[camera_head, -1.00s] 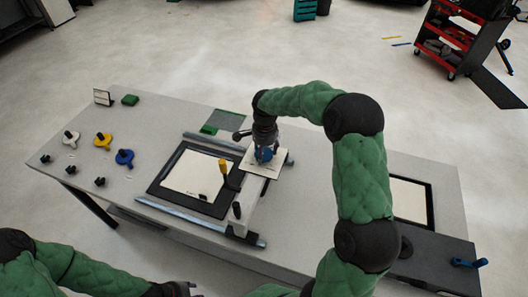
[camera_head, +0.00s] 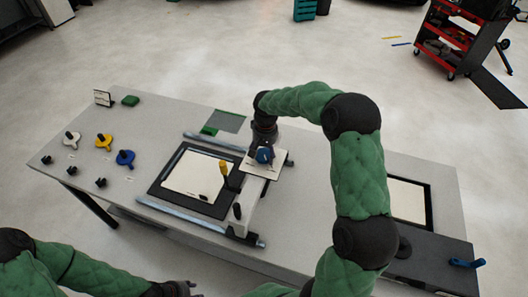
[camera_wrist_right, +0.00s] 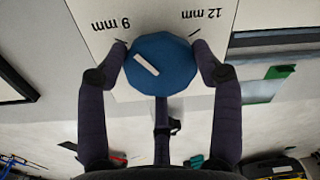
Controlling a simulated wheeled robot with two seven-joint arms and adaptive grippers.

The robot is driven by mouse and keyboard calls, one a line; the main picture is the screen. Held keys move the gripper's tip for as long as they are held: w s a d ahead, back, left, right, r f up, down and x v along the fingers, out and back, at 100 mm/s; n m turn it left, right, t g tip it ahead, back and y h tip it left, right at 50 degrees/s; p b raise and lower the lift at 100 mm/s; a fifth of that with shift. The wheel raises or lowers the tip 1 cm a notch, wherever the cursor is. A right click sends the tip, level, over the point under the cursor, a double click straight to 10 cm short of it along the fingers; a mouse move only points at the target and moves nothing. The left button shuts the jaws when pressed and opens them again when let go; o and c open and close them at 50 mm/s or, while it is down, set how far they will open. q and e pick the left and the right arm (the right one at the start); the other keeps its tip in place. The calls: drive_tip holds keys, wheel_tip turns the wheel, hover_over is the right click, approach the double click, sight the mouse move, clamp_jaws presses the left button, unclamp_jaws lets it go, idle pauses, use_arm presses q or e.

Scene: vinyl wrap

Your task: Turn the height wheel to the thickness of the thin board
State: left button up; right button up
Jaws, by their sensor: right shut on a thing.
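The blue height wheel (camera_wrist_right: 172,60) fills the middle of the right wrist view, with a white mark on its face. The mark slants toward the "9 mm" print on the pale dial plate (camera_wrist_right: 100,22); "12 mm" is printed on the other side. In the head view the wheel (camera_head: 264,155) sits on top of the carriage across the table. My right gripper (camera_wrist_right: 163,52) is shut on the wheel, one finger on each side. A pale board (camera_head: 197,172) lies in a black frame; its thickness cannot be told. My left gripper (camera_head: 182,289) is at the bottom edge, its jaws unclear.
A yellow-handled lever (camera_head: 225,169) and a black knob (camera_head: 237,210) stand on the carriage. Metal rails (camera_head: 165,212) run along the frame. White, yellow and blue (camera_head: 125,158) knobbed pieces lie at left. Another pale board (camera_head: 407,200) lies at right, beyond my right arm.

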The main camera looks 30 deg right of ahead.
drive_tip(key=n, duration=0.3)
drive_tip(key=shift+n+p, duration=0.3)
drive_tip(key=shift+n, duration=0.1)
drive_tip(key=n, duration=0.3)
drive_tip(key=shift+p, duration=0.3)
drive_tip(key=n, duration=0.4)
drive_tip(key=shift+p, duration=0.35)
drive_tip(key=n, duration=0.3)
drive_tip(key=shift+n+g+p, duration=0.3)
drive_tip(key=shift+n+p, duration=0.05)
drive_tip(key=shift+n, duration=0.05)
drive_tip(key=n, duration=0.3)
drive_tip(key=shift+n+p, duration=0.3)
drive_tip(key=shift+p, duration=0.1)
drive_tip(key=n+p, duration=0.1)
drive_tip(key=n, duration=0.2)
drive_tip(key=shift+n, duration=0.3)
drive_tip(key=n+p, duration=0.1)
drive_tip(key=n, duration=0.2)
drive_tip(key=shift+n+h, duration=0.3)
drive_tip(key=shift+n+p, duration=0.4)
drive_tip(key=shift+n, duration=1.3)
drive_tip(key=shift+w, duration=0.1)
